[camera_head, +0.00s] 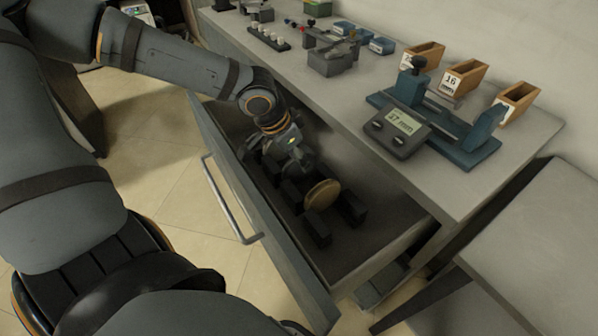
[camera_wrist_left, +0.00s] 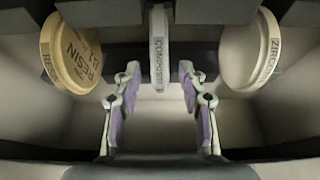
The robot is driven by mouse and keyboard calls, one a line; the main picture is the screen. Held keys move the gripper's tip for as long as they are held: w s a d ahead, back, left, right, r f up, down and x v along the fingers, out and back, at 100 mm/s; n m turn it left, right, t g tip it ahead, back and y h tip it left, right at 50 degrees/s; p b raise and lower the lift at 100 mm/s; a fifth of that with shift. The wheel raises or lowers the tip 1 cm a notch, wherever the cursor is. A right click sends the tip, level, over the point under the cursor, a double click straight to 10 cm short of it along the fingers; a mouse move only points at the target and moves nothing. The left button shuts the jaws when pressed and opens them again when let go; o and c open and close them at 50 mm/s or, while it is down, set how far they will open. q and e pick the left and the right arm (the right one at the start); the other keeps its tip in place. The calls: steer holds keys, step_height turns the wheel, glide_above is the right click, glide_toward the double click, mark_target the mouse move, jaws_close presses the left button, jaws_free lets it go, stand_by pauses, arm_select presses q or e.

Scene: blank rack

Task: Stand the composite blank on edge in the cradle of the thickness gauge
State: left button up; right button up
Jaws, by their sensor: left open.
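The composite blank (camera_wrist_left: 158,46) stands on edge in a rack inside the open drawer, its narrow labelled edge facing the left wrist camera. My left gripper (camera_wrist_left: 159,85) is open, its fingertips on either side of the line to this blank, with nothing between them. In the head view the left gripper (camera_head: 286,158) reaches down into the drawer and hides the composite blank. The blue thickness gauge (camera_head: 484,133) stands on the counter at the right, its cradle empty, with a grey readout (camera_head: 400,130). My right gripper is not in view.
A tan resin blank (camera_wrist_left: 72,56) and a pale zirconia blank (camera_wrist_left: 250,52) flank the composite one. The resin blank also shows in the head view (camera_head: 321,195). Dark rack blocks (camera_head: 316,228) line the drawer (camera_head: 215,140). Wooden numbered boxes (camera_head: 463,77) stand behind the gauge.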

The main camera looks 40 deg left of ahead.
arm_select(q)
steer(key=shift+w+f, duration=0.1)
steer(key=shift+f, duration=0.1)
steer(key=shift+c, duration=0.6)
jaws_close()
steer(key=shift+r, duration=0.2)
